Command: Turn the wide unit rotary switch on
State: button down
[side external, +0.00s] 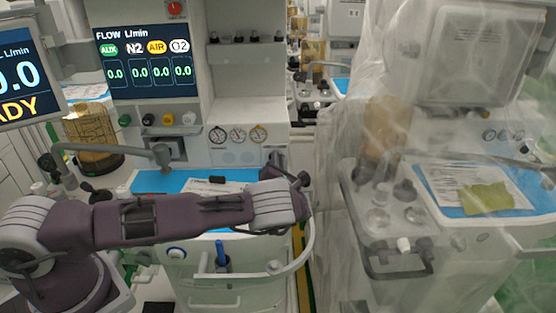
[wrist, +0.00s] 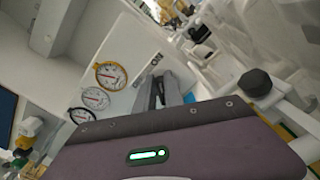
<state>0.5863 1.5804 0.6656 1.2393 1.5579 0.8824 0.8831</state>
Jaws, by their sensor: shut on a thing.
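The wide unit (side external: 240,115) stands at centre-left in the side external view, with three round gauges on its front panel (wrist: 122,55). In the wrist view my gripper (wrist: 163,93) has its grey fingers against the panel, right of the gauges and just below a printed ON label (wrist: 155,58). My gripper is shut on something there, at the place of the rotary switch. The switch itself is hidden by the fingers, so its turn position cannot be told. In the side external view my gripper (side external: 277,160) is at the panel's right end, mostly hidden by my wrist.
A blue work surface (side external: 150,182) with a paper and a small black object lies below the panel. A grey curved rail (side external: 309,240) runs around the cart's right front. A plastic-covered cart (side external: 440,240) stands to the right, across a narrow gap.

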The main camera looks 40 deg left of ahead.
jog(key=c, duration=1.4)
grip_release()
jog(key=shift+c, duration=0.2)
jog(key=v, duration=0.7)
jog(key=shift+s+d, duration=0.1)
